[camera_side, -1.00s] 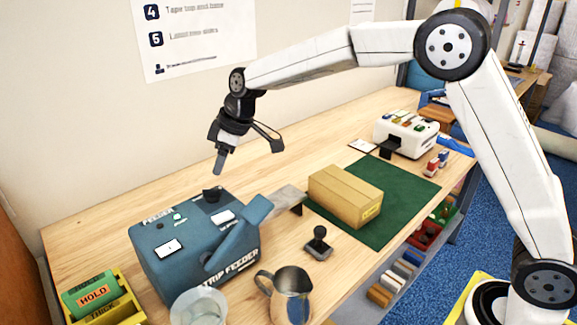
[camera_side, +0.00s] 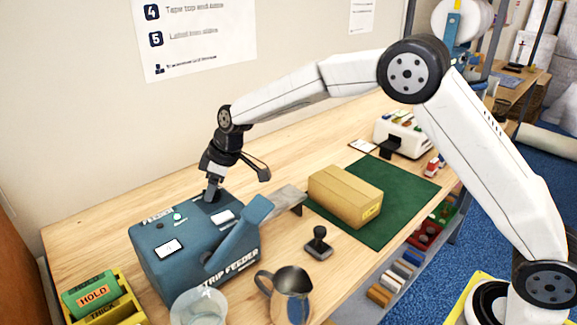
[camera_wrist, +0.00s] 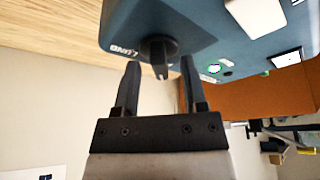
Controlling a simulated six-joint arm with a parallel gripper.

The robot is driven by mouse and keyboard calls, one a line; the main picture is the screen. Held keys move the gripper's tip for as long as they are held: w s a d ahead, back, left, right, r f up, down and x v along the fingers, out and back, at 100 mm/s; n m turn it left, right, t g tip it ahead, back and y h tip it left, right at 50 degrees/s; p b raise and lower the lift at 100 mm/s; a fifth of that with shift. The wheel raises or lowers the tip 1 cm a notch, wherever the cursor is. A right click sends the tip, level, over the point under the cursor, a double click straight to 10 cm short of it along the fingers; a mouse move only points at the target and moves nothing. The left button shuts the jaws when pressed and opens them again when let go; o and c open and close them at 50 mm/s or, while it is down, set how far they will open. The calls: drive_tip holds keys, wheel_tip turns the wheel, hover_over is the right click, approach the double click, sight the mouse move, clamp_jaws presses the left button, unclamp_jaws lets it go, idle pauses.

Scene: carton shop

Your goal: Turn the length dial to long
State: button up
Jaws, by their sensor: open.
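The blue strip feeder (camera_side: 150,268) stands at the front left of the bench. Its black length dial (camera_wrist: 158,50) is on the top face, with an upside-down label that looks like LONG beside it in the wrist view. My gripper (camera_side: 212,193) is down at the dial in the side view and hides most of it. In the wrist view my gripper (camera_wrist: 160,66) is open, with one fingertip on each side of the dial and a gap to both. I cannot tell which setting the dial points to.
A metal jug (camera_side: 291,295) and a clear cup (camera_side: 199,308) stand in front of the feeder. A black-handled stamp (camera_side: 319,243) stands to its right. A cardboard box (camera_side: 345,194) sits on a green mat (camera_side: 395,200). The bench behind the feeder is clear.

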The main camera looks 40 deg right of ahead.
clamp_jaws()
drive_tip(key=shift+m, duration=0.4)
drive_tip(key=shift+m+t+h, duration=0.3)
drive_tip(key=shift+m+h, duration=0.2)
drive_tip(key=shift+m, duration=0.5)
unclamp_jaws()
